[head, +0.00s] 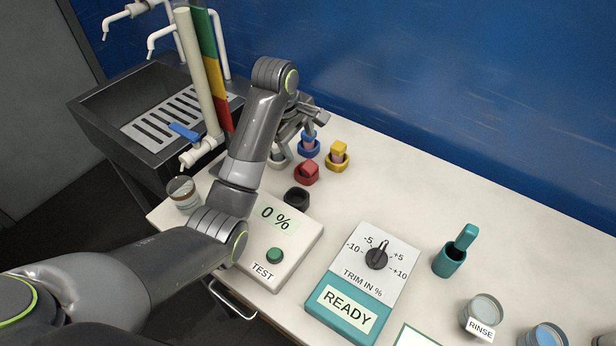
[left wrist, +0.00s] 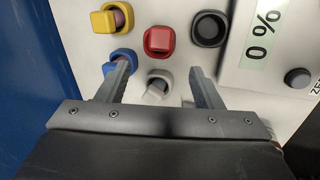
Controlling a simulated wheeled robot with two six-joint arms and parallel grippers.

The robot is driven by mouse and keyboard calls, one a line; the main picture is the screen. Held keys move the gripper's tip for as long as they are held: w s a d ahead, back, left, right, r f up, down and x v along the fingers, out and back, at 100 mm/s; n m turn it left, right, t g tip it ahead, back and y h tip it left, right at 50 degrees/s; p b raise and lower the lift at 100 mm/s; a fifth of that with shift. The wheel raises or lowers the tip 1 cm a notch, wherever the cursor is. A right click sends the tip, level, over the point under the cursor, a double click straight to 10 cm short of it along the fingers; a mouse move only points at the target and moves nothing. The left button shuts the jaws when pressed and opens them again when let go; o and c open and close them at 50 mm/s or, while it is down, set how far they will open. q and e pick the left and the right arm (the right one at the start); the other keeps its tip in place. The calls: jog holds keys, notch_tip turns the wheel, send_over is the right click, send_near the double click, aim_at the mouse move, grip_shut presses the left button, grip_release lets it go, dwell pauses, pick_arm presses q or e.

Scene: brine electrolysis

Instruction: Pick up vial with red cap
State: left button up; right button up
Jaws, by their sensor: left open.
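The vial with the red cap (head: 307,170) stands in a red holder on the white worktop. In the left wrist view the red cap (left wrist: 159,40) sits just beyond the fingertips, roughly centred between them. My left gripper (head: 304,128) is open and empty, above the cluster of vials and behind the red one in the head view. In the left wrist view its fingers (left wrist: 159,70) frame a white-grey holder (left wrist: 158,86); the left finger overlaps the blue holder (left wrist: 120,57). I cannot tell whether that finger touches it. My right gripper is out of view.
A yellow-capped vial (head: 338,155) and a blue-capped vial (head: 309,145) stand close to the red one. A black empty-looking holder (head: 297,198) and the 0 % test box (head: 290,250) lie nearer. The blue wall (head: 440,90) rises behind.

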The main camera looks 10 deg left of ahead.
pick_arm(q)
send_over(306, 164)
jog(key=s, duration=0.2)
jog(key=f, duration=0.3)
jog(key=f+p, duration=0.1)
jog(key=f, duration=0.1)
jog(key=shift+w+a, duration=0.2)
jog(key=shift+a, duration=0.05)
jog(key=shift+w+d+f, duration=0.1)
jog(key=shift+w+f, duration=0.05)
jog(key=shift+f, duration=0.5)
jog(key=shift+w+f, duration=0.2)
jog(key=shift+f, duration=0.25)
jog(key=p+x, duration=0.1)
jog(key=x, duration=0.2)
jog(key=shift+w+f, duration=0.25)
jog(key=shift+f, duration=0.4)
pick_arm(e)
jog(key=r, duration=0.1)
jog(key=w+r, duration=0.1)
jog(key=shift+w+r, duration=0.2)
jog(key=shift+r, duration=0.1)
pick_arm(q)
jog(key=c, duration=1.1)
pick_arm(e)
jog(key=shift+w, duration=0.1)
